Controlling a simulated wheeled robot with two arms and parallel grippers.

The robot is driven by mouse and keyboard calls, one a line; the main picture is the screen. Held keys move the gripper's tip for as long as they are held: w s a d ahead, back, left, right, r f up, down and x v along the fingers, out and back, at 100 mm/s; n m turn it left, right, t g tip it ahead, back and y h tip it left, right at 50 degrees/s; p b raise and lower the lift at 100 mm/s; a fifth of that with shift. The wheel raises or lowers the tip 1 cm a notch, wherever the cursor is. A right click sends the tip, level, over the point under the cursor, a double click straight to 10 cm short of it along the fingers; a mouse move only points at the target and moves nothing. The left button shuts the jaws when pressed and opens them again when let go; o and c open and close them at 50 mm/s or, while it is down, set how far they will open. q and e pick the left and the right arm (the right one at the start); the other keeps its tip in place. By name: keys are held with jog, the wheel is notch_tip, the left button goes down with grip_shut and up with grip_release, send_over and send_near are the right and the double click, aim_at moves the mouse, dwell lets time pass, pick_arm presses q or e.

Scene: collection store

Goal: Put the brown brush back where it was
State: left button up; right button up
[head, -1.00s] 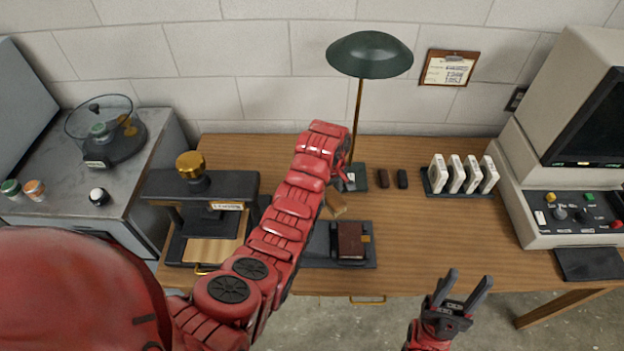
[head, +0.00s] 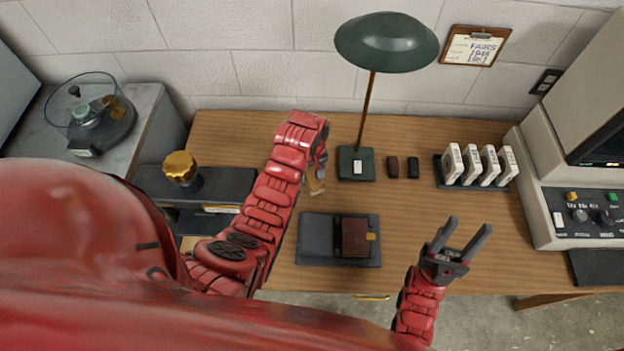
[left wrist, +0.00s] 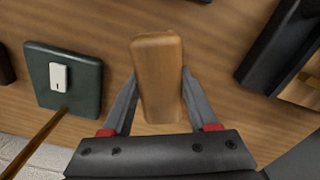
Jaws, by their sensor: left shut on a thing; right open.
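My left gripper (head: 318,168) is shut on the brown brush (head: 315,186), left of the lamp's base. In the left wrist view the brush (left wrist: 158,78) is a smooth, light-brown wooden block between the two fingers (left wrist: 158,108). I see no bristles; its underside is hidden, and I cannot tell its exact height above the wooden desk (head: 460,225). My right gripper (head: 460,245) is open and empty over the desk's front part.
A dark tray (head: 315,240) holds a brown book (head: 355,238). The green lamp (head: 387,42) stands behind. A small brown block (head: 393,167), a black block (head: 413,167) and a rack of white pieces (head: 480,165) lie right. A black press (head: 205,185) stands left.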

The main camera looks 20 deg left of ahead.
aim_at(312, 180)
pick_arm(q)
jog(key=shift+s+f+p, duration=0.2)
jog(key=shift+f+p, duration=0.35)
jog(key=shift+f, duration=0.6)
jog(key=shift+w+f, duration=0.1)
jog(key=shift+f, duration=0.5)
jog(key=o, duration=1.3)
